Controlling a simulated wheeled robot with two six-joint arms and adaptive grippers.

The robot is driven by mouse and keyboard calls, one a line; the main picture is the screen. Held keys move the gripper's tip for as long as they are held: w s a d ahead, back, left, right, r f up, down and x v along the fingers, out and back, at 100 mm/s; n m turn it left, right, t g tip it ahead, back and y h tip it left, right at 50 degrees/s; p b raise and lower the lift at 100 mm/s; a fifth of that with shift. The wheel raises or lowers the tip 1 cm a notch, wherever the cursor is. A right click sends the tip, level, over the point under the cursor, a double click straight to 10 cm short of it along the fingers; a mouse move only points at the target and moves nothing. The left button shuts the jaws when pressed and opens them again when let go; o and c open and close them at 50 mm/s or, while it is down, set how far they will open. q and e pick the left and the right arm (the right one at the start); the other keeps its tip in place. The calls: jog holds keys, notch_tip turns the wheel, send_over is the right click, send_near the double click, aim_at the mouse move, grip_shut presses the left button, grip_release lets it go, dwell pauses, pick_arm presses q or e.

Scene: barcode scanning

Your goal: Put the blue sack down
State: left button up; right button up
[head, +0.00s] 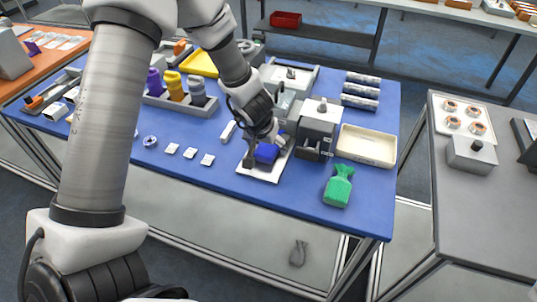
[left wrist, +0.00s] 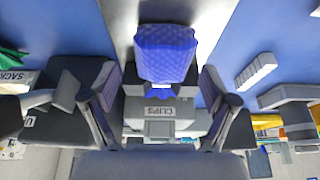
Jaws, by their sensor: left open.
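The blue sack (head: 266,153) lies on a small white plate (head: 256,176) on the blue table mat. In the left wrist view the blue sack (left wrist: 165,52) shows a quilted surface, with the pale plate under it. My left gripper (head: 264,146) is over the sack in the head view and hides part of it. In the left wrist view my left gripper (left wrist: 158,88) is open, with one finger on each side and visible gaps to the sack. My right gripper does not show.
A grey boxy device (head: 318,125) stands just right of the plate. A cream tray (head: 368,147) and a green sack (head: 338,186) are further right. Small white blocks (head: 190,153) lie to the left.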

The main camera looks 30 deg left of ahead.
pick_arm(q)
jog(key=shift+b+x, duration=0.35)
jog(key=shift+x, duration=0.75)
jog(key=shift+a+f, duration=0.2)
jog(key=shift+s+r, duration=0.15)
jog(key=c, duration=1.5)
